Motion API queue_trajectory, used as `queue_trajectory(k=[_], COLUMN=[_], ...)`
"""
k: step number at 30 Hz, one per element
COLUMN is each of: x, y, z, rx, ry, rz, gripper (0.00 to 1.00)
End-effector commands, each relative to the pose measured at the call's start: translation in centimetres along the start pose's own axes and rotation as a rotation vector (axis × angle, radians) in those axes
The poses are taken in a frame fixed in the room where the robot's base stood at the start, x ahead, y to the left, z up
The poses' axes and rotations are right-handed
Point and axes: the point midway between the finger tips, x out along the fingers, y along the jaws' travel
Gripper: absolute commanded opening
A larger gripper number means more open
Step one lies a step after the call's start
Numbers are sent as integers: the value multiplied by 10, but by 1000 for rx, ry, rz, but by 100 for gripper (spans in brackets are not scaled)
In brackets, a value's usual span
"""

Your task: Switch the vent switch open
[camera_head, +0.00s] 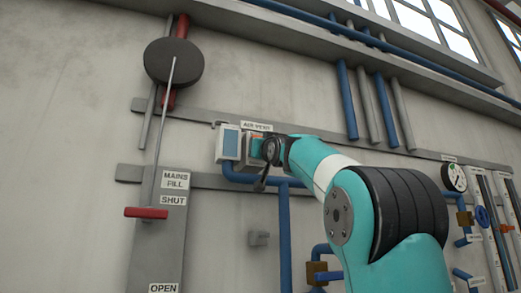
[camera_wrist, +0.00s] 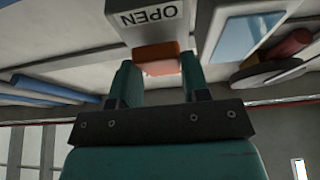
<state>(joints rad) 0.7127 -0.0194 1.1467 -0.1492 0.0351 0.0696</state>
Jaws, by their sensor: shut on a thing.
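The vent switch is a grey box with an orange-red lever (camera_wrist: 157,55) below an "AIR VENT" label (camera_head: 257,126) on the wall. In the wrist view an "OPEN" label (camera_wrist: 148,16), seen upside down, is on the grey switch box (camera_wrist: 180,33) beside the lever. My gripper (camera_wrist: 158,72) has one finger on each side of the lever and is shut on it. In the head view my gripper (camera_head: 264,150) is at the switch and hides most of it.
A pale box with a blue face (camera_head: 229,142) is just left of the switch, with blue pipes (camera_head: 284,220) below. A red-handled rod (camera_head: 146,212) marked "MAINS FILL" hangs further left. A gauge (camera_head: 454,177) and valves are at right.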

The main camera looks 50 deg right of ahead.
Motion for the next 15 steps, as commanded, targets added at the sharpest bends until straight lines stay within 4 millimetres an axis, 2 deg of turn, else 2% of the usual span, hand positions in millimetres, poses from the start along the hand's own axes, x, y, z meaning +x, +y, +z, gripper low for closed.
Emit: queue_trajectory(k=[6, 15], x=[-3, 2], y=[0, -1], z=[14, 15], rx=[0, 1], ry=[140, 363], rz=[-2, -2], gripper=[19, 19])
